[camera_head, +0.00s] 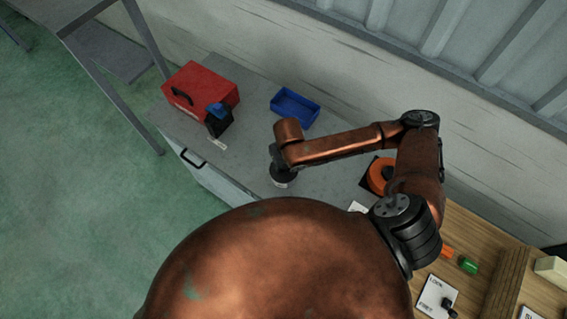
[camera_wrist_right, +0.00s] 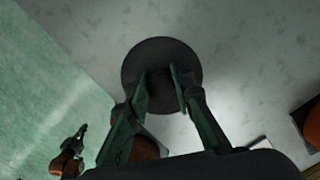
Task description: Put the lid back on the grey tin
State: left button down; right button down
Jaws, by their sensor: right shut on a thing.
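A dark round lid (camera_wrist_right: 160,75) with a knob in its middle shows in the right wrist view. My right gripper (camera_wrist_right: 163,88) is shut on that knob, a finger on each side. In the head view the right gripper (camera_head: 281,160) points down over the grey bench top, with the dark lid (camera_head: 284,177) under it. I cannot make out the grey tin; whether it is hidden under the lid I cannot tell. A small copper arm end with a dark tip, probably my left gripper (camera_wrist_right: 82,131), shows at the lower left of the wrist view; its fingers are too small to read.
A red toolbox (camera_head: 197,88) stands on the bench's left part, with a blue and black object (camera_head: 218,120) beside it. An open blue bin (camera_head: 294,105) sits near the wall. An orange round thing (camera_head: 378,176) is right of the lid. Bare bench (camera_head: 250,140) lies left of the lid.

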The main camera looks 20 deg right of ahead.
jog(key=shift+w+r+p, duration=0.1)
jog(key=shift+p, duration=0.6)
dwell(1.1)
jog(key=shift+f+p, duration=0.2)
jog(key=shift+p, duration=0.6)
dwell(1.3)
dwell(0.4)
jog(key=c, duration=1.6)
grip_release()
jog(key=o, duration=0.5)
jog(key=shift+c, duration=0.2)
